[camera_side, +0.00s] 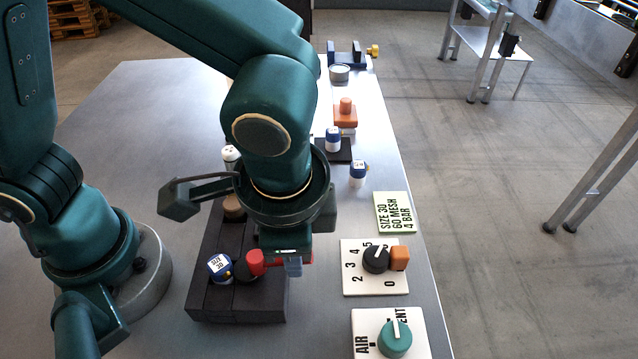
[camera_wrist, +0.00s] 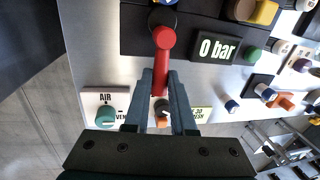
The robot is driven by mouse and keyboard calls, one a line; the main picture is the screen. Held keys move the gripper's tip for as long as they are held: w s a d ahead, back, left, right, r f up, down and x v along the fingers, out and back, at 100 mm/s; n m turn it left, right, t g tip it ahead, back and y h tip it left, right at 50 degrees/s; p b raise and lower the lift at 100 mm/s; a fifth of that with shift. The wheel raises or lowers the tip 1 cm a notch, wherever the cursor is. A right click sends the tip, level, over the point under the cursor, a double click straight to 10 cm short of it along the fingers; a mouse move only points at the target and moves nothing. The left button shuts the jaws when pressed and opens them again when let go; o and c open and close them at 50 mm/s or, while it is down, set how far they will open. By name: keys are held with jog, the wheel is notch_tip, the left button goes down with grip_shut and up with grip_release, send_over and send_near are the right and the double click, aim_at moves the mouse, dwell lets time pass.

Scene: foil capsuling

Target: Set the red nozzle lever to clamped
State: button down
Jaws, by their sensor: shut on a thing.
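The red nozzle lever (camera_side: 257,263) sits on the near part of a dark block (camera_side: 207,304), with its arm pointing right in the side view. In the wrist view the red lever (camera_wrist: 163,58) runs from a dark round pivot toward my fingers. My gripper (camera_side: 293,268) is shut on the lever's free end; its two fingers (camera_wrist: 161,92) lie on either side of it in the wrist view. A blue-and-white nozzle marked 30 (camera_side: 220,266) stands left of the lever. My wrist hides part of the block.
A display (camera_wrist: 217,47) reads 0 bar. Right of the block are a black numbered dial (camera_side: 376,259) with an orange piece (camera_side: 399,257), a teal AIR/VENT knob (camera_side: 395,338) and a green card (camera_side: 395,212). Blue-and-white nozzles (camera_side: 358,173) and an orange-red block (camera_side: 345,116) stand farther back.

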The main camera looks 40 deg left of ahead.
jog(key=shift+w, duration=0.1)
dwell(0.3)
jog(key=c, duration=0.8)
grip_release()
jog(key=shift+o, duration=0.2)
jog(key=shift+r, duration=0.1)
jog(key=r, duration=0.5)
jog(key=shift+s+d, duration=0.35)
